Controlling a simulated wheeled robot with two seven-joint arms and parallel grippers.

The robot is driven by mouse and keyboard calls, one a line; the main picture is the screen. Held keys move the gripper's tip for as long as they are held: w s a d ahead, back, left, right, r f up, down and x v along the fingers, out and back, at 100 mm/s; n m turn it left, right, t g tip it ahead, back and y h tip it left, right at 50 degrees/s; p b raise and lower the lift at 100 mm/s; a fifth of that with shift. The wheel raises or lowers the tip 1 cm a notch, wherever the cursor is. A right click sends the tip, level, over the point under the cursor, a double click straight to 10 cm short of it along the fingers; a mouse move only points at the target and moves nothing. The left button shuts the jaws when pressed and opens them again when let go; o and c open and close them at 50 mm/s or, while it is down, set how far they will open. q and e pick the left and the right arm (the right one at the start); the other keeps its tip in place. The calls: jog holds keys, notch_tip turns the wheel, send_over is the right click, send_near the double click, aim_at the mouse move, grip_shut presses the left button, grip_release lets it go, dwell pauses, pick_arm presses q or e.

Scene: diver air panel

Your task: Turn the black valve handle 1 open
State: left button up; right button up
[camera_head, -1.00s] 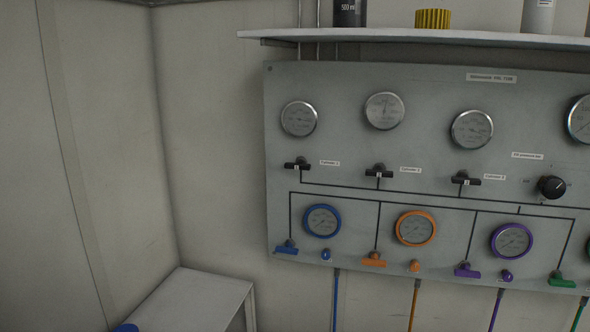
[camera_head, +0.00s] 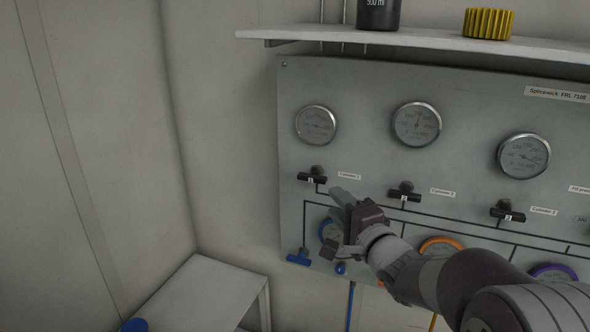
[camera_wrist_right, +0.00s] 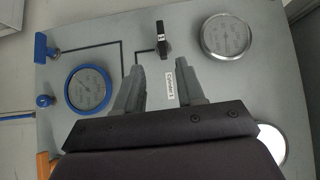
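The black valve handle 1 (camera_head: 312,178) is a small bar on the grey panel, beside the "Cylinder 1" label and below the leftmost upper gauge. It lies nearly crosswise in the head view. In the right wrist view the handle (camera_wrist_right: 163,40) stands just beyond the fingertips, unobstructed. My right gripper (camera_head: 338,215) is below and right of the handle in the head view, in front of the panel. In the right wrist view the right gripper (camera_wrist_right: 158,64) has its fingers apart with nothing between them. The handle is not touched. My left gripper is out of view.
Two more black handles (camera_head: 404,192) (camera_head: 507,212) sit to the right. A blue-rimmed gauge (camera_wrist_right: 88,89) and a blue handle (camera_head: 298,258) are below. A shelf (camera_head: 400,42) juts out above the panel. A white table (camera_head: 205,295) stands at lower left.

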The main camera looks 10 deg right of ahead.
aim_at(313, 179)
jog(key=w+p, duration=0.1)
jog(key=w, duration=0.2)
jog(key=w+a+p, duration=0.1)
jog(key=w, duration=0.3)
jog(key=w+a+p, duration=0.1)
jog(key=w+p, duration=0.1)
jog(key=w, duration=0.1)
jog(key=shift+w+a+r, duration=0.1)
jog(key=shift+w+r, duration=0.05)
jog(key=shift+w, duration=0.15)
jog(key=shift+w+a+r, duration=0.15)
jog(key=shift+w+a, duration=0.1)
jog(key=shift+w+d+f, duration=0.1)
jog(key=shift+w+f, duration=0.15)
jog(key=shift+w, duration=0.1)
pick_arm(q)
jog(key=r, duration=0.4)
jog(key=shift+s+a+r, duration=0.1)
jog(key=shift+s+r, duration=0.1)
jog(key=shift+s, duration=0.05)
pick_arm(e)
grip_shut()
